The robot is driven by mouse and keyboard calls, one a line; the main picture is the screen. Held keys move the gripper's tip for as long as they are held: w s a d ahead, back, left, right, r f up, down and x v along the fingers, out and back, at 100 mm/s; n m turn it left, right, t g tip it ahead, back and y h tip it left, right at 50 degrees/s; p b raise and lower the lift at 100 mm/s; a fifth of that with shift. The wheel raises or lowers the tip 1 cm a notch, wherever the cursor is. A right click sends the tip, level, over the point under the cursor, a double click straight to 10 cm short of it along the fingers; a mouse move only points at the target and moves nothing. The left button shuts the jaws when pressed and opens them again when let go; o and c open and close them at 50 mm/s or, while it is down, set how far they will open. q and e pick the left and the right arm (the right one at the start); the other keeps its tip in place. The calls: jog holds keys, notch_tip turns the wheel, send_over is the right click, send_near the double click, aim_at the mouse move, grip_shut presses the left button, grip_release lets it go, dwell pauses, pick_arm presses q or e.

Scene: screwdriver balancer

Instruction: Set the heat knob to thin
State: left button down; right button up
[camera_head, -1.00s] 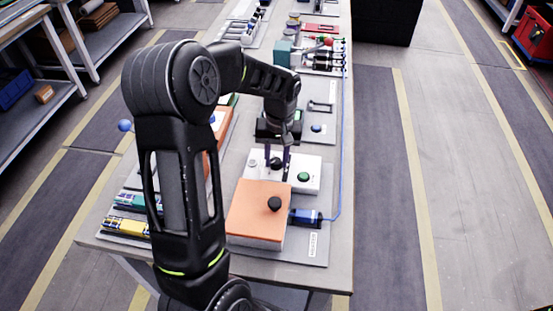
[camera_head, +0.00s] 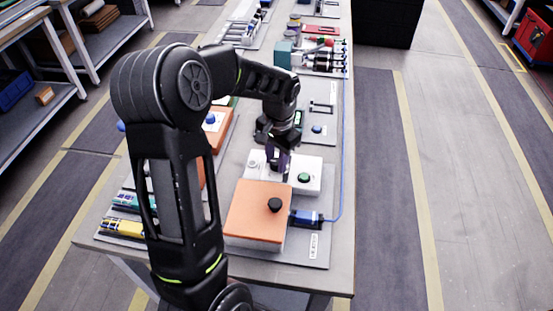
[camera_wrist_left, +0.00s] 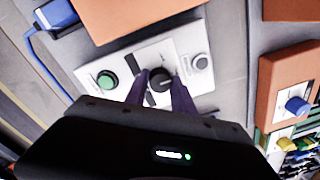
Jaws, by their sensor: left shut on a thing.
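The heat knob is a round black knob with a light pointer line, on a white panel. It shows best in the left wrist view (camera_wrist_left: 161,80), where the white panel (camera_wrist_left: 122,68) also carries a green button and a grey knob. My left gripper (camera_wrist_left: 160,88) has its two purple fingers on either side of the black knob, shut on it. In the head view the left gripper (camera_head: 277,165) is over the white panel (camera_head: 312,172), and its fingers hide most of the knob. The labels around the knob are too small to read. My right gripper is not in view.
An orange-topped box (camera_head: 256,213) with a black knob stands just in front of the panel. A blue connector (camera_head: 305,218) with a blue cable lies to its right. A green button (camera_head: 303,177) is close to my fingers. The floor right of the table is open.

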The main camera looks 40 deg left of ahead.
pick_arm(q)
jog(key=shift+w+r, duration=0.1)
dwell(0.3)
jog(key=c, duration=1.1)
grip_release()
jog(key=shift+o, duration=0.2)
jog(key=r, duration=0.7)
jog(key=shift+d+r+b, duration=0.2)
jog(key=shift+r+b, duration=0.15)
